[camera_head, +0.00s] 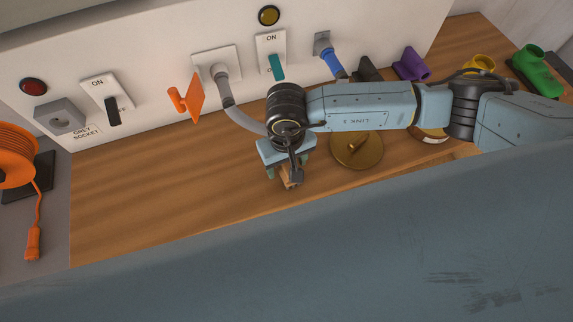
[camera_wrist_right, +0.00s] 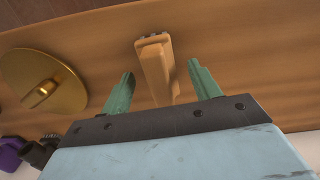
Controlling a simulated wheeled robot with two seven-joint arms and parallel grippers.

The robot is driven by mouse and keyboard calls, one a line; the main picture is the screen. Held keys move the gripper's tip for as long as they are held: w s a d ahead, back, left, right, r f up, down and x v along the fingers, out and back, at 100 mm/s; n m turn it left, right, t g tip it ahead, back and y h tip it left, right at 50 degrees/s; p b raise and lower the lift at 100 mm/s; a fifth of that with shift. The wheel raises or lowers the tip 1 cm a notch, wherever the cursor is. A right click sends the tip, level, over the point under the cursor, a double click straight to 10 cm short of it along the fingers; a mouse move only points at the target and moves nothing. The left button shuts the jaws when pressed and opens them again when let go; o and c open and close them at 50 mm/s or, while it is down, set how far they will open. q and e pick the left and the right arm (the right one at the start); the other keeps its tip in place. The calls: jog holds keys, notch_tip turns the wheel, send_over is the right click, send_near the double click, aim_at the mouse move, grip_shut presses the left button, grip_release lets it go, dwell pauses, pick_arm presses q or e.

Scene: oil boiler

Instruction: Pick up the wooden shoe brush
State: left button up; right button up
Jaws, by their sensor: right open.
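The wooden shoe brush (camera_wrist_right: 157,68) lies on the wooden counter, between and just beyond the fingers in the right wrist view. In the head view only a small part of the brush (camera_head: 288,184) shows below my right gripper. My right gripper (camera_wrist_right: 159,82) is open, with one green finger on each side of the brush and a visible gap to each. In the head view the right gripper (camera_head: 283,172) points down at the counter, and my arm hides most of the brush. My left gripper is not in view.
A round brass lid (camera_head: 357,150) lies right of the gripper. The wall panel behind holds switches, a grey plug with cable (camera_head: 228,92) and an orange handle (camera_head: 187,97). An orange cable reel (camera_head: 14,155) stands at left. The counter left of the gripper is clear.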

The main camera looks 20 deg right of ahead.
jog(key=c, duration=1.1)
notch_tip(320, 180, up, 10)
jog(key=shift+b, duration=0.55)
jog(key=o, duration=0.5)
jog(key=c, duration=0.4)
